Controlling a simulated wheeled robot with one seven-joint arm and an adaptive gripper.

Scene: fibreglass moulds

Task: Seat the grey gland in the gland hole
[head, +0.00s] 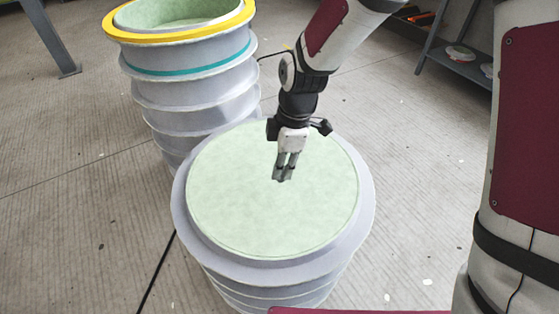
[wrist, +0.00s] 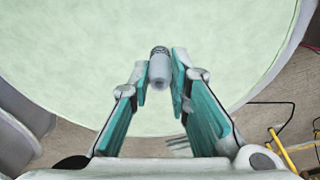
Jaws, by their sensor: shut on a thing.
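The grey gland (wrist: 159,70) is a small cylinder with a darker ribbed far end. It sits between the teal-faced fingers of my gripper (wrist: 161,78), which is shut on it. In the head view my gripper (head: 284,168) points down over the pale green top of the near mould (head: 230,215). The gland is hard to tell from the fingertips and a dark patch there. Whether it touches the mould top is unclear. No gland hole can be made out in either view; the fingers and gland may hide it.
A taller ribbed mould (head: 190,100) with a yellow rim (head: 180,36) stands behind and to the left, close to the near mould. A grey shelf (head: 462,62) stands at the back right. A yellow frame (wrist: 283,150) shows at lower right in the wrist view. Dark cables lie on the floor.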

